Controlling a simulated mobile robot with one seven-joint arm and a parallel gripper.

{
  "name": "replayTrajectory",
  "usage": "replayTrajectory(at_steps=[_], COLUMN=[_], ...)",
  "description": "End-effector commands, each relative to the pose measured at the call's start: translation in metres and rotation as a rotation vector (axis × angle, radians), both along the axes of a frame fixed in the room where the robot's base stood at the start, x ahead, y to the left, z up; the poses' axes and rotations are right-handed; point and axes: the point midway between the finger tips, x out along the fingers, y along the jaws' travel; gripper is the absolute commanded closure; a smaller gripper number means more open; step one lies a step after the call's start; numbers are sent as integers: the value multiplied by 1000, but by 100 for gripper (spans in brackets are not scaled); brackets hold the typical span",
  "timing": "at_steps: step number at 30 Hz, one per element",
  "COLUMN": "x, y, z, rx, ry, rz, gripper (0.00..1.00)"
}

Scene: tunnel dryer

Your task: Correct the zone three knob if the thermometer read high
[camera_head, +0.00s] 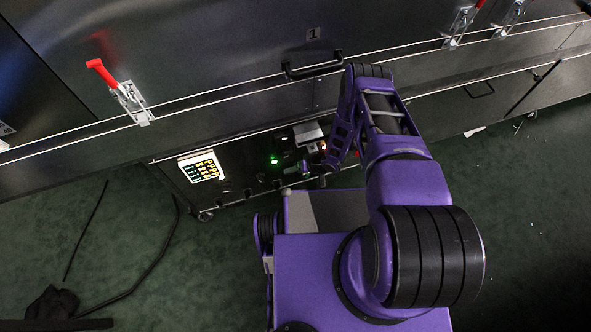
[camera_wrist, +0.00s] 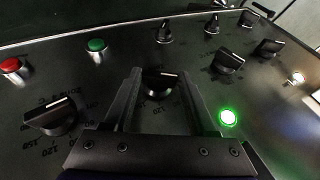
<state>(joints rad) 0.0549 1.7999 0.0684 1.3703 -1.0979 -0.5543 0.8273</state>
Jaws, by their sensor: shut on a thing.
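In the wrist view, my gripper (camera_wrist: 161,88) has one finger on each side of a black pointer knob (camera_wrist: 160,77) and is shut on it. Dial numbers show around this knob; one reads 120. I cannot tell its zone from the picture. Another black knob (camera_wrist: 50,117) with a numbered scale stands to the left, and one (camera_wrist: 228,62) to the right. In the head view, a lit panel (camera_head: 200,166) shows rows of yellow figures, too small to read. No separate thermometer can be made out. My arm partly hides the controls in the head view.
The control panel also carries a red button (camera_wrist: 12,68), a green button (camera_wrist: 96,46), a lit green lamp (camera_wrist: 228,117) and a bright white lamp (camera_wrist: 297,78). Red-handled latches (camera_head: 130,95) and a door handle (camera_head: 313,67) are above.

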Motion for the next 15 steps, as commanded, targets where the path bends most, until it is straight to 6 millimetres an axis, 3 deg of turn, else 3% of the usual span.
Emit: replayTrajectory(at_steps=[15], x=[0], y=[-1], z=[0], rx=[52], ry=[14], rz=[0], gripper=[99])
